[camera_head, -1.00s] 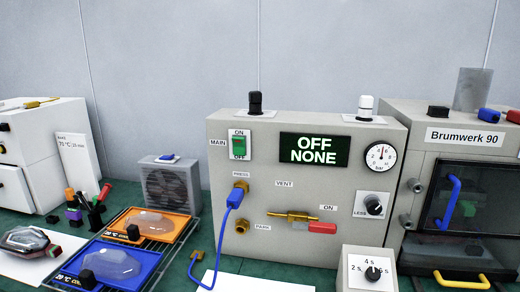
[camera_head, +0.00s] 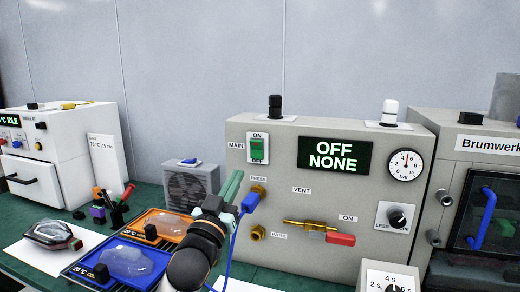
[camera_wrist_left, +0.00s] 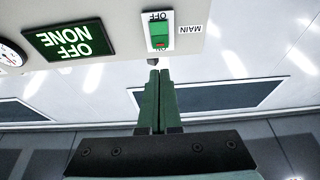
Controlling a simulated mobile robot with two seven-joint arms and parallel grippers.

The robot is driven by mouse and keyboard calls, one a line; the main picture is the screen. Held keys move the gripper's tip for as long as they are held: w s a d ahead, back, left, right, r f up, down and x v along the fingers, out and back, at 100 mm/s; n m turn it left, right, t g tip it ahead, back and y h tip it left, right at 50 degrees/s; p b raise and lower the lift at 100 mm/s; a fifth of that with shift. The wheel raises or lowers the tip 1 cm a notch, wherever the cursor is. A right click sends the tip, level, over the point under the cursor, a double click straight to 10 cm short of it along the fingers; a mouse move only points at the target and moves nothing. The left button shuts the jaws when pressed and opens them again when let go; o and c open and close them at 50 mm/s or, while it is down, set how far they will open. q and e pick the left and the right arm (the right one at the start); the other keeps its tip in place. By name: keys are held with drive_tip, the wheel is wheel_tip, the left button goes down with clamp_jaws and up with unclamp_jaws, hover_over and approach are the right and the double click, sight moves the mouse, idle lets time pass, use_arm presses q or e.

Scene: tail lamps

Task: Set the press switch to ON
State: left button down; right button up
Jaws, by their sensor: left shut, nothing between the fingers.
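The press switch (camera_head: 257,149) is a green rocker in a white plate labelled MAIN, with ON above and OFF below, on the grey press box (camera_head: 240,178). The display (camera_head: 335,154) beside it reads OFF NONE. My left gripper (camera_head: 234,180) is shut and empty, its green fingers pointing up just below and left of the switch, apart from it in the picture. In the left wrist view the switch (camera_wrist_left: 159,30) appears upside down, just beyond the shut fingertips (camera_wrist_left: 158,72). My right gripper is out of view.
A blue plug (camera_head: 250,202) with a cable sits in the PRESS socket, close to my left gripper. A brass valve with a red handle (camera_head: 340,239) is lower right. Orange (camera_head: 180,214) and blue (camera_head: 150,283) trays lie at the left. A small fan box (camera_head: 190,185) stands behind them.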

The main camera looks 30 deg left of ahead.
sight(256, 142)
use_arm(q)
drive_tip(key=shift+p+x, duration=1)
drive_tip(key=shift+x, duration=4.85)
drive_tip(key=shift+f, duration=0.15)
drive_tip(key=shift+w+r+p, duration=0.2)
drive_tip(key=shift+r+p, duration=0.45)
drive_tip(key=shift+p, duration=0.2)
drive_tip(key=shift+w+r+p, duration=0.35)
drive_tip(key=shift+r+p, duration=0.05)
drive_tip(key=shift+p, duration=0.25)
drive_tip(key=shift+a+f, duration=0.1)
drive_tip(key=shift+s, duration=0.1)
